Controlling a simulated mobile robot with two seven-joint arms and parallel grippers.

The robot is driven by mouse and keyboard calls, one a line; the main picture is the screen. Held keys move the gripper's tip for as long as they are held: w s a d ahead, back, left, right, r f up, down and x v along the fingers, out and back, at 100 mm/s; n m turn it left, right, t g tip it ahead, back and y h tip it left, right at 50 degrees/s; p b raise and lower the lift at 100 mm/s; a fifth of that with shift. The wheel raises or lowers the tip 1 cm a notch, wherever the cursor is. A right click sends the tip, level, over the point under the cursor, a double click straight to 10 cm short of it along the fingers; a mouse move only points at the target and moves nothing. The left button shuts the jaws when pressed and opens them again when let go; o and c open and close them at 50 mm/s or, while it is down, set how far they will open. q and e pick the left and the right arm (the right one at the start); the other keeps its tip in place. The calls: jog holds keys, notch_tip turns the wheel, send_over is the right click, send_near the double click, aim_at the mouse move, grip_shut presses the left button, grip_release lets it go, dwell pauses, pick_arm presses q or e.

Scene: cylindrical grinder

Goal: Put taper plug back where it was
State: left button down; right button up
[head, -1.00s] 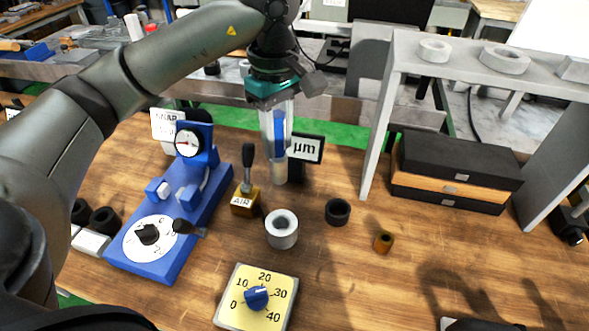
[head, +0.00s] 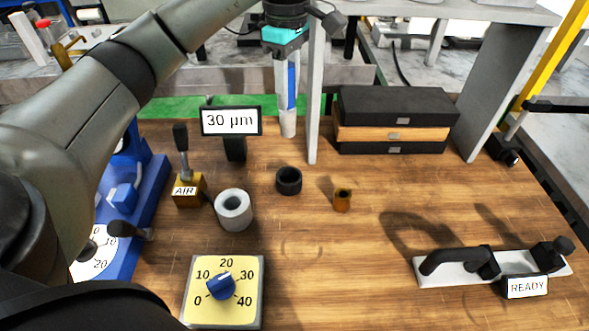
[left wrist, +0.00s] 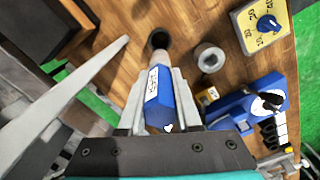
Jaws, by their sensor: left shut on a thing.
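The taper plug has a blue handle and a pale grey lower end (head: 288,122). My left gripper (head: 287,92) is shut on its handle, and the plug hangs upright above the table. In the left wrist view the blue handle (left wrist: 157,102) is between the fingers, with a white label on it. A black ring (head: 289,180) stands on the table in front of the plug in the head view. In the left wrist view the plug points toward this ring (left wrist: 159,38). A grey ring (head: 234,211) and a small brass bush (head: 342,200) stand nearby. My right gripper is not in view.
A display reading 30 µm (head: 231,122) and an AIR lever (head: 186,190) are left of the plug. A grey shelf leg (head: 313,100) is close on its right. Stacked boxes (head: 396,120), a yellow dial (head: 223,293) and a READY fixture (head: 490,268) stand around.

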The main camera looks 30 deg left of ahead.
aim_at(288, 111)
pick_arm(q)
notch_tip(288, 111, down, 16)
jog(key=b, duration=0.2)
jog(key=shift+f+b, duration=0.25)
jog(key=shift+b, duration=0.05)
jog(key=shift+f, duration=0.15)
jog(key=c, duration=0.6)
grip_release()
notch_tip(288, 111, up, 11)
jog(key=shift+r+p, duration=0.1)
jog(key=shift+p, duration=0.8)
jog(key=shift+r, duration=0.5)
